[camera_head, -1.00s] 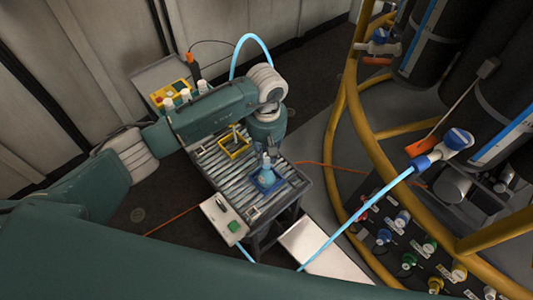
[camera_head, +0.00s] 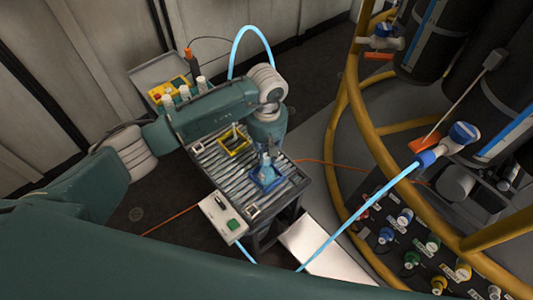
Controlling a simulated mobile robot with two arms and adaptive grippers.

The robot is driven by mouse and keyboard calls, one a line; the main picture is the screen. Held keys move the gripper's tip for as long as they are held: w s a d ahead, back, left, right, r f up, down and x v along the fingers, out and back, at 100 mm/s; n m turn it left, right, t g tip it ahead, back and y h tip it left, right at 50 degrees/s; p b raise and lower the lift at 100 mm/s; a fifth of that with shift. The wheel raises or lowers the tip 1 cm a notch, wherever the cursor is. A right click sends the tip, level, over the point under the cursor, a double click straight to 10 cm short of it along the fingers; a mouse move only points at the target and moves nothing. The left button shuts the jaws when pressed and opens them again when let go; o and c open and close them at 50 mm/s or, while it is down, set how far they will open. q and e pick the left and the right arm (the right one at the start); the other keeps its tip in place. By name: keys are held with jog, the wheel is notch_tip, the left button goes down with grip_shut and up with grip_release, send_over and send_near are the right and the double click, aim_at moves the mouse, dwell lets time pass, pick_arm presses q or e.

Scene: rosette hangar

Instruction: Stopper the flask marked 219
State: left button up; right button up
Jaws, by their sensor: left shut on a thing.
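A light-blue flask (camera_head: 265,173) stands in a blue square holder (camera_head: 278,184) on the roller table (camera_head: 213,165). Its marking cannot be read at this size. My left arm comes in from the left, and its gripper (camera_head: 268,156) points down over the flask, at its neck. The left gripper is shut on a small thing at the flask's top. The thing is mostly hidden by the fingers, and I cannot tell if it is a stopper. My right gripper is not in view.
A yellow square holder (camera_head: 236,150) sits further back on the table. White-capped bottles (camera_head: 185,93) stand behind my arm. A control box (camera_head: 222,217) is at the table's front left. A yellow rail (camera_head: 335,150) and black cylinders (camera_head: 435,50) fill the right.

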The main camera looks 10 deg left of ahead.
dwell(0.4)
pick_arm(q)
jog(key=shift+f+b, duration=0.15)
jog(key=shift+b, duration=0.25)
jog(key=shift+f+b, duration=0.3)
jog(key=shift+b, duration=0.2)
jog(key=o, duration=1.5)
jog(key=shift+r, duration=0.1)
